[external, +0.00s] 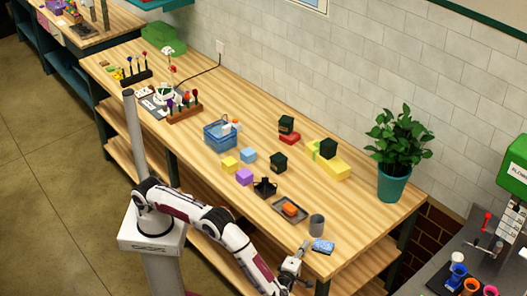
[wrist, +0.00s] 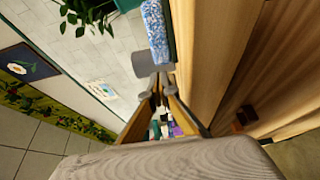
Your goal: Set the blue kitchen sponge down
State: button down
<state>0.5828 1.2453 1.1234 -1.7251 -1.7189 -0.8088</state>
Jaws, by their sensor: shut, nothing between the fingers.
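In the wrist view the sponge (wrist: 155,30) is at the top, speckled blue and white with a darker strip along one side. My gripper (external: 300,251) is at the table's front edge, left of the sponge and apart from it. In the wrist view my gripper's fingers (wrist: 159,82) are closed together with nothing between them.
The grey cup (external: 317,225) stands close behind the gripper. Colored blocks and a blue basket (external: 211,137) are farther left. A potted plant (external: 393,185) stands at the back right. The table right of the sponge is clear.

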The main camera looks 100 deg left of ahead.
jog(key=shift+s+a, duration=0.15)
jog(key=shift+s, duration=1.3)
jog(key=v, duration=1)
